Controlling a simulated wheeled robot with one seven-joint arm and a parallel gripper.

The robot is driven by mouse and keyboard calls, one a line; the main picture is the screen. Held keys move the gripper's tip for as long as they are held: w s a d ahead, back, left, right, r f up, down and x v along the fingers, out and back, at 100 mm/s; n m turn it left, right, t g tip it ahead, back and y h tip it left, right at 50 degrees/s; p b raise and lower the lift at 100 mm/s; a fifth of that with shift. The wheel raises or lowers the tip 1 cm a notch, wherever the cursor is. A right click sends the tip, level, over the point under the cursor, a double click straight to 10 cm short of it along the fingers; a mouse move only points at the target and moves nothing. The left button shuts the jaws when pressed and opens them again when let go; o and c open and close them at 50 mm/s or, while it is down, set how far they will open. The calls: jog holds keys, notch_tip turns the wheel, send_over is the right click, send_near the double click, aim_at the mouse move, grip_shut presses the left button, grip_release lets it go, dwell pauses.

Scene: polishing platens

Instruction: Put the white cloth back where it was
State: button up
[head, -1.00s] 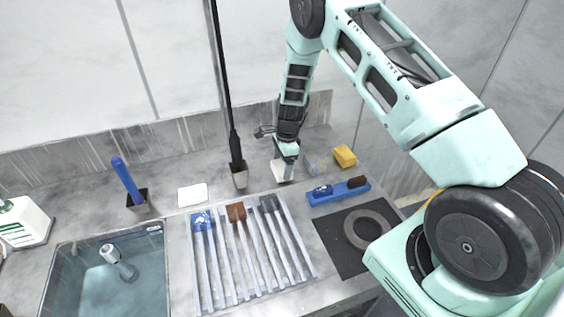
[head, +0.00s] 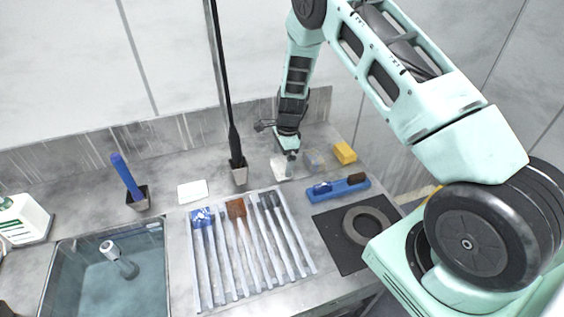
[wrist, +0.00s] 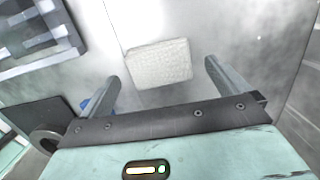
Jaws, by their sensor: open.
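The white cloth (head: 279,169) lies on the grey counter behind the rack, at the lower left of my gripper (head: 290,156) in the head view. In the wrist view the cloth (wrist: 160,63) is a textured white rectangle lying flat beyond my fingertips. My gripper (wrist: 161,72) is open, with one finger toward each side of the cloth and nothing held between them. I cannot tell how high the fingertips are above the counter.
A flat white rectangle (head: 192,191) lies left of the black brush holder (head: 239,174). A clear item (head: 314,160), a yellow sponge (head: 344,152) and a blue tray (head: 326,192) are to the right. The rack (head: 205,292) and sink (head: 60,262) are in front.

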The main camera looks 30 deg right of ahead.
notch_tip(320, 180, up, 10)
jog(key=d+b, duration=0.1)
jog(key=b, duration=0.1)
jog(key=s+a+r+n+y, duration=0.1)
jog(key=s+a+r+n, duration=0.45)
jog(key=a, duration=0.35)
jog(key=s+a+r+n, duration=0.5)
jog(key=s+a+n, duration=0.15)
jog(key=a, duration=0.25)
jog(key=s+a+r+n+h, duration=0.1)
jog(key=s+a+r+n, duration=0.1)
jog(key=s+n, duration=0.6)
jog(key=s+a+r+n, duration=0.2)
jog(key=s+n, duration=0.6)
jog(key=s, duration=0.7)
jog(key=shift+s+a+r+h, duration=0.25)
jog(key=shift+a+h, duration=0.15)
notch_tip(320, 180, down, 4)
jog(key=b, duration=0.4)
jog(key=shift+r, duration=0.1)
